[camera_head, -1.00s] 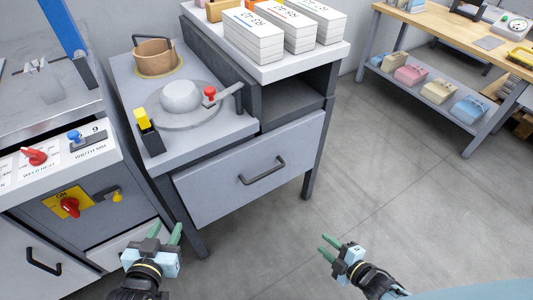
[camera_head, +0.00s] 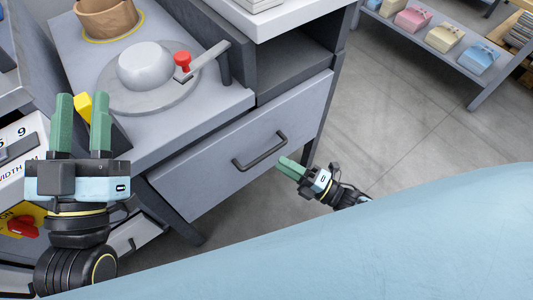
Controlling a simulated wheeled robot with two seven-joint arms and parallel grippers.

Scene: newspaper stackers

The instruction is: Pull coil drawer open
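The coil drawer (camera_head: 205,180) is a wide grey front under the workbench, and it looks shut. Its dark bar handle (camera_head: 260,153) is on the front, right of the middle. My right gripper (camera_head: 284,163) is just right of and below the handle, green fingertips pointing up-left towards it. Its fingers overlap in this view, so their gap and any contact with the handle cannot be told. My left gripper (camera_head: 83,108) is open and empty at the left, fingers up, in front of the bench's left corner.
A control panel (camera_head: 22,146) stands left. A shelf with colored bundles (camera_head: 413,19) is upper right. Floor right of the drawer is clear.

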